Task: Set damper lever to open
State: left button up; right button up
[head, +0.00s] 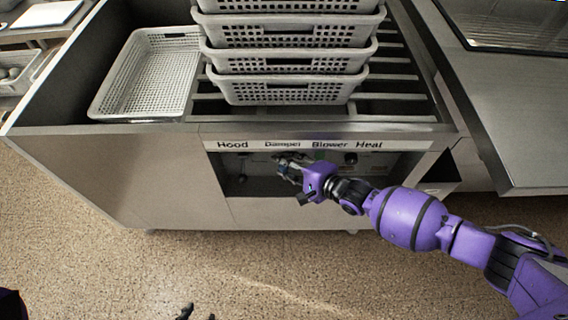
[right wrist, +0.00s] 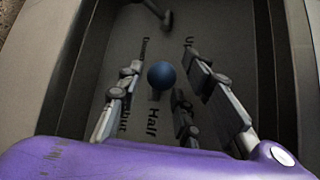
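The damper lever shows in the right wrist view as a round dark-blue knob (right wrist: 161,75), just above the printed word "Half" (right wrist: 152,124). My right gripper (right wrist: 163,62) is open, with one finger on each side of the knob; I cannot tell whether either touches it. In the head view my right gripper (head: 284,166) is at the control panel (head: 245,165), below the "Damper" label (head: 282,145), and hides the lever. Another word ending in "ut" is partly covered by the left finger.
A header strip (head: 310,145) reads Hood, Damper, Blower, Heat. Dark knobs (head: 351,158) sit right of my gripper. Stacked perforated baskets (head: 290,62) and a single basket (head: 150,75) stand on the slatted top. The floor (head: 240,270) in front is clear.

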jog(key=v, duration=1.1)
